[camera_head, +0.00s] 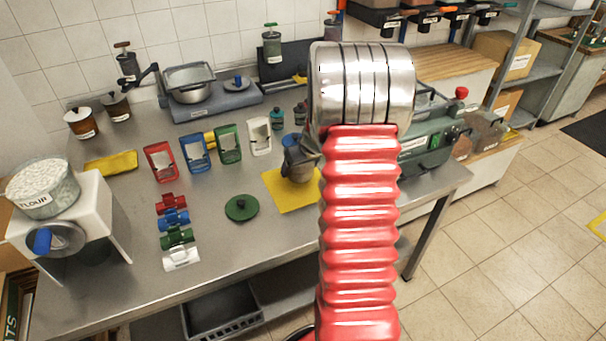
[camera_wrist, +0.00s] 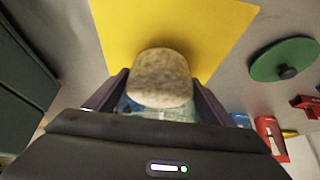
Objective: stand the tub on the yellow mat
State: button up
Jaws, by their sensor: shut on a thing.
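The tub (camera_head: 299,168) is a small greyish-brown speckled container. My gripper (camera_head: 303,148) is shut on it. In the wrist view the tub (camera_wrist: 162,80) sits between the two dark fingers of the gripper (camera_wrist: 158,95). The yellow mat (camera_head: 285,196) lies flat on the steel table, and the tub appears over its back part. In the wrist view the mat (camera_wrist: 205,25) spreads beyond the tub, with a soft shadow beside it. I cannot tell whether the tub's base touches the mat. My arm hides the mat's right side in the head view.
A green lid (camera_head: 241,208) with a knob lies left of the mat. Red, blue, green and white stands (camera_head: 229,143) line up behind it. Several coloured clips (camera_head: 176,237) lie front left. A green machine (camera_head: 428,145) stands right. The table's front edge is close.

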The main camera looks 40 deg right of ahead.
aim_at(307, 165)
jog(key=shift+f, duration=1.85)
jog(key=shift+f, duration=0.1)
jog(key=o, duration=1.3)
jog(key=shift+c, duration=0.2)
jog(key=shift+v, duration=6.1)
